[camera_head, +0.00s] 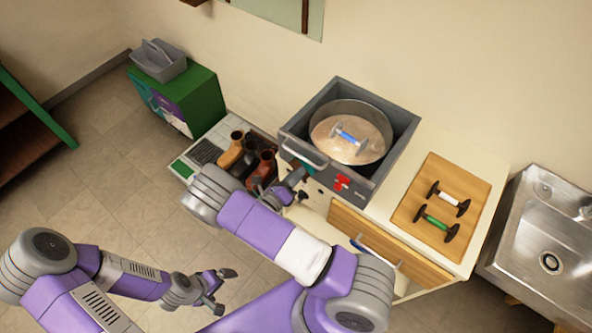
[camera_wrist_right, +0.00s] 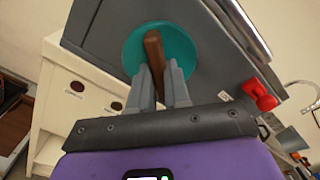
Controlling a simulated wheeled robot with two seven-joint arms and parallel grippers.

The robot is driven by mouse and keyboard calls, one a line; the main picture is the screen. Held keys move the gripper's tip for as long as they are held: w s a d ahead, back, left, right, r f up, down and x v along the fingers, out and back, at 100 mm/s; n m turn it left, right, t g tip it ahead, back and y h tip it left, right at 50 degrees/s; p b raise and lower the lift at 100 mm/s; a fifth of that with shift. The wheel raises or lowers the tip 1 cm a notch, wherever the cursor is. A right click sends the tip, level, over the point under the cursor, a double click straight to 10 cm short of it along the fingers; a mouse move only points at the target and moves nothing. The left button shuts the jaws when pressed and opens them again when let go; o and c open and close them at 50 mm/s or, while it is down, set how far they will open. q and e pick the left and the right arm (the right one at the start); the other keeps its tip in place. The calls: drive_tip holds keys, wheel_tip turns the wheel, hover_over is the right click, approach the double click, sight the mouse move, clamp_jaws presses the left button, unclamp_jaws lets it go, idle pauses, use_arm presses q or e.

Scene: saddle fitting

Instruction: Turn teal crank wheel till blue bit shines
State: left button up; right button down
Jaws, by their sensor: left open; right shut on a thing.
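The teal crank wheel (camera_wrist_right: 180,50) is on the side of a grey box in the right wrist view, with a brown handle (camera_wrist_right: 154,55) standing out from it. My right gripper (camera_wrist_right: 161,75) is shut on that handle, one finger on each side. In the head view my right gripper (camera_head: 294,182) is at the box's front left, and the wheel is mostly hidden. The blue bit (camera_head: 349,138) lies on pale material in a round metal drum (camera_head: 378,115) inside the box. Its ends look pale and silvery. My left gripper (camera_head: 216,290) is open and empty above the floor.
The grey box (camera_head: 402,125) stands on a cream cabinet, with a red part (camera_head: 342,182) on its front. A wooden board (camera_head: 455,180) at right holds a white bit (camera_head: 448,198) and a green bit (camera_head: 436,222) with dark ends. Boots (camera_head: 232,150) stand left; a sink (camera_head: 545,240) is at far right.

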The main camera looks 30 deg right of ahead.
drive_tip(key=n+p, duration=0.2)
drive_tip(key=n, duration=0.4)
drive_tip(key=n+p, duration=0.2)
drive_tip(key=n, duration=0.3)
drive_tip(key=shift+r+n, duration=0.2)
drive_tip(key=shift+n, duration=0.2)
drive_tip(key=shift+s, duration=0.1)
drive_tip(key=c, duration=1.1)
unclamp_jaws()
drive_tip(key=v, duration=0.7)
drive_tip(key=shift+a+b, duration=0.35)
drive_tip(key=shift+b, duration=0.05)
